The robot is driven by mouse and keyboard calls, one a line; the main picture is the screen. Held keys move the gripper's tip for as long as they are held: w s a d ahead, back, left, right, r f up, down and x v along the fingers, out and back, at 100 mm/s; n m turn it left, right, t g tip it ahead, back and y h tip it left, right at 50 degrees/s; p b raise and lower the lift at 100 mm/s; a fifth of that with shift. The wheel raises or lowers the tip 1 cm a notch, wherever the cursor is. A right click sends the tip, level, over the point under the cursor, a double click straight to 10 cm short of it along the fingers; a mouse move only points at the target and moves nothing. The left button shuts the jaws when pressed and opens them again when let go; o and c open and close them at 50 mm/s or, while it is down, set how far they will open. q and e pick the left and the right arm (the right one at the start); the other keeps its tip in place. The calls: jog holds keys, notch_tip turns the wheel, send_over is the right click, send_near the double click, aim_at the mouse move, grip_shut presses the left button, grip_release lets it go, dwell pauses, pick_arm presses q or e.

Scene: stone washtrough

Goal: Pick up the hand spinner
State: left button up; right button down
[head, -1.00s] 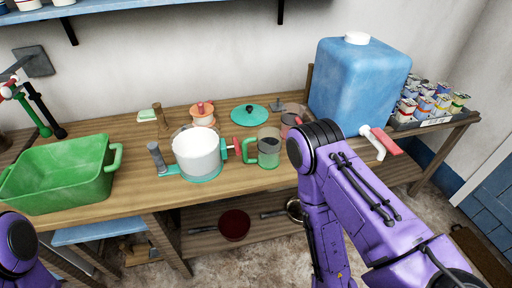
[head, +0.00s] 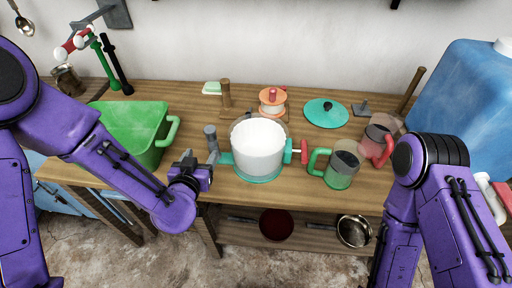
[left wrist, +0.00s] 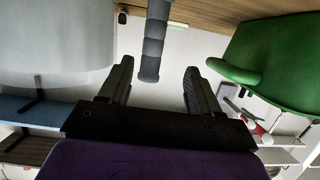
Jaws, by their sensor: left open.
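The hand spinner stands on the wooden bench: a white drum (head: 257,146) on a teal base, with a grey upright handle (head: 211,138) at its left and a red knob (head: 304,150) at its right. My left gripper (head: 192,164) is open, just in front and left of the handle. In the left wrist view the ribbed grey handle (left wrist: 153,45) reaches into the gap between the open fingers (left wrist: 157,80), with space on both sides. The pale drum (left wrist: 65,40) fills the left of that view. My right arm shows at the right; its gripper is out of frame.
A green tub (head: 130,130) stands left of the spinner. A green-handled cup (head: 341,172) and a red-handled cup (head: 375,145) stand to its right. An orange-topped jar (head: 272,100) and a teal lid (head: 326,113) are behind. A blue water tank (head: 462,95) stands at far right.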

aim_at(211, 144)
pick_arm(q)
jog(key=x, duration=0.2)
jog(key=d+p+x, duration=0.1)
jog(key=x, duration=0.2)
jog(key=p+x, duration=0.1)
jog(key=x, duration=0.2)
jog(key=shift+w+d+f, duration=0.1)
jog(key=shift+w+d, duration=0.05)
jog(key=shift+w, duration=0.1)
jog(key=shift+w+a+f, duration=0.2)
jog(key=shift+w, duration=0.1)
jog(key=shift+d, duration=0.1)
grip_shut()
jog(key=shift+r, duration=0.1)
